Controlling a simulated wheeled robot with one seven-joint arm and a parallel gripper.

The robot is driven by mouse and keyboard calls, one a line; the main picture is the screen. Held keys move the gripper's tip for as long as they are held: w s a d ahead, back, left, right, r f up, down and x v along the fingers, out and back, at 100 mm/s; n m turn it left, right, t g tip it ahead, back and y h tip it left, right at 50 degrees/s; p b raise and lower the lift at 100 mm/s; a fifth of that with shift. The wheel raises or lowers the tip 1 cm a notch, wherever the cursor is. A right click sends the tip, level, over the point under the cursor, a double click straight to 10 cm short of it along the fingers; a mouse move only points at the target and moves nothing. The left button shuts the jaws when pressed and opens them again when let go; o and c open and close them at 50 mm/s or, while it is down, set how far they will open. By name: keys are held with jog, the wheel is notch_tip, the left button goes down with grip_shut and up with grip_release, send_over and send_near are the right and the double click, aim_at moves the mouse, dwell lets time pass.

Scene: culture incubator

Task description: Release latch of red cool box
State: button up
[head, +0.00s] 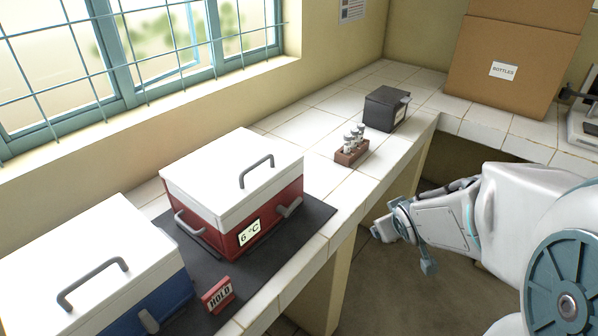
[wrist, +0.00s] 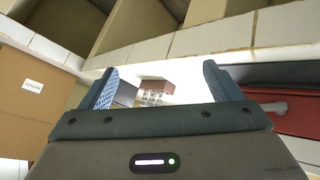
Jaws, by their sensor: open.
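The red cool box (head: 262,204) stands shut on a dark mat, with a white lid (head: 225,172) and a grey top handle (head: 256,170). Its grey latch (head: 289,207) is on the front face, right of the "6 °C" label (head: 250,233). Part of the red box also shows at the right edge of the wrist view (wrist: 300,121). My gripper (head: 404,248) is open and empty. It is off the counter's front edge, to the right of the red box and apart from it.
A blue cool box (head: 165,293) stands at the near left. A red HOLD sign (head: 217,295) is on the mat's front. A vial rack (head: 352,155) and a dark box (head: 385,108) stand farther along the counter. A BOTTLES carton (head: 510,100) is at the back.

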jog(key=w+a+f+n+t+y, duration=0.1)
jog(key=w+f+n+t+y, duration=0.1)
jog(key=w+f+n, duration=0.15)
jog(key=n+y+b, duration=0.2)
jog(key=n+y, duration=0.3)
jog(key=y, duration=0.9)
send_near(294, 207)
jog(key=shift+t, duration=0.4)
jog(key=p+x, duration=0.1)
jog(key=x, duration=0.7)
jog(key=shift+s+a+f, duration=0.1)
jog(key=shift+a+f, duration=0.1)
jog(key=shift+a, duration=0.1)
